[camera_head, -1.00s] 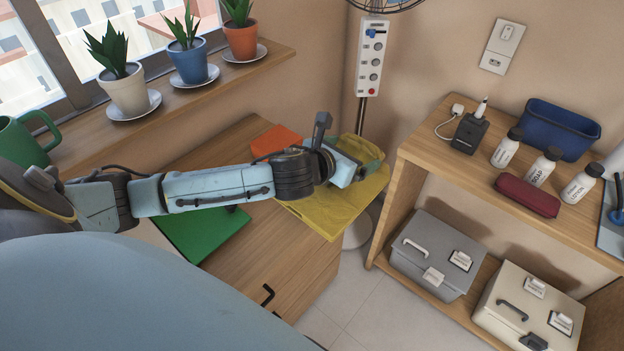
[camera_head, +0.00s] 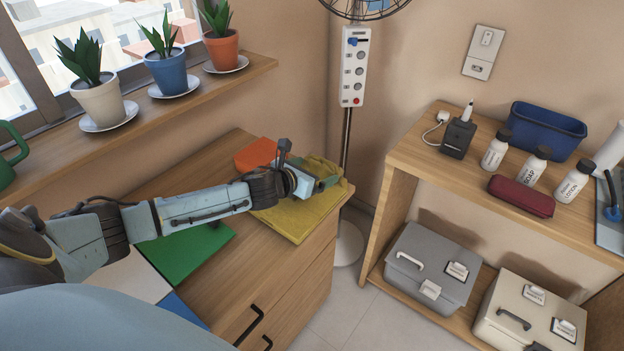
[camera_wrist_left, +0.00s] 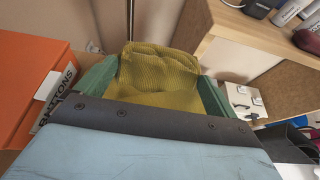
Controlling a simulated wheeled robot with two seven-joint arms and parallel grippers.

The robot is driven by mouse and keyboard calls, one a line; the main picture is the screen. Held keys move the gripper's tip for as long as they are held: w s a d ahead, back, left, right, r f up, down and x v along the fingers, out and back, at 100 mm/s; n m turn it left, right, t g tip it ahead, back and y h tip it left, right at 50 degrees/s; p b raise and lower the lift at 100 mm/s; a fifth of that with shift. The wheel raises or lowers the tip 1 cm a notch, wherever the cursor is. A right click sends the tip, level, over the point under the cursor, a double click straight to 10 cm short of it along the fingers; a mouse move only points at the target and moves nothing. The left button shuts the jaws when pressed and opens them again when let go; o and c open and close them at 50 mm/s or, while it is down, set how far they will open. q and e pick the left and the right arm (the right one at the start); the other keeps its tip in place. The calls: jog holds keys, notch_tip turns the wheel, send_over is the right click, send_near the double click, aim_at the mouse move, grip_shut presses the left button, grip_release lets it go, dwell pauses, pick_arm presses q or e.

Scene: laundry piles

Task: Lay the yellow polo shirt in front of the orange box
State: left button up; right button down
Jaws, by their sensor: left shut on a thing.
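The yellow polo shirt (camera_head: 297,218) lies at the far right corner of the wooden cabinet top, partly hidden by my left arm. My left gripper (camera_head: 326,182) is at the shirt's far right part, shut on its cloth. In the left wrist view the yellow cloth (camera_wrist_left: 158,72) bunches up between the green fingers of the left gripper (camera_wrist_left: 155,88). The orange box (camera_head: 257,154) stands behind my left forearm, left of the gripper. It also shows at the left of the left wrist view (camera_wrist_left: 30,70), beside the gripper, with a label ending in "TTONS". My right gripper is not in view.
A green folded cloth (camera_head: 190,250) lies left of the shirt on the cabinet top (camera_head: 235,265). The windowsill (camera_head: 190,98) with potted plants runs behind. A fan stand (camera_head: 347,130) rises beyond the cabinet's right corner. A shelf (camera_head: 420,155) with bottles stands to the right.

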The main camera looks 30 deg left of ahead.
pick_arm(q)
jog(key=shift+f, duration=0.8)
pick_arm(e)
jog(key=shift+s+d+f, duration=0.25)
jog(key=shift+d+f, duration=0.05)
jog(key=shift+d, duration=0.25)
pick_arm(q)
jog(key=o, duration=0.7)
jog(key=shift+f, duration=0.1)
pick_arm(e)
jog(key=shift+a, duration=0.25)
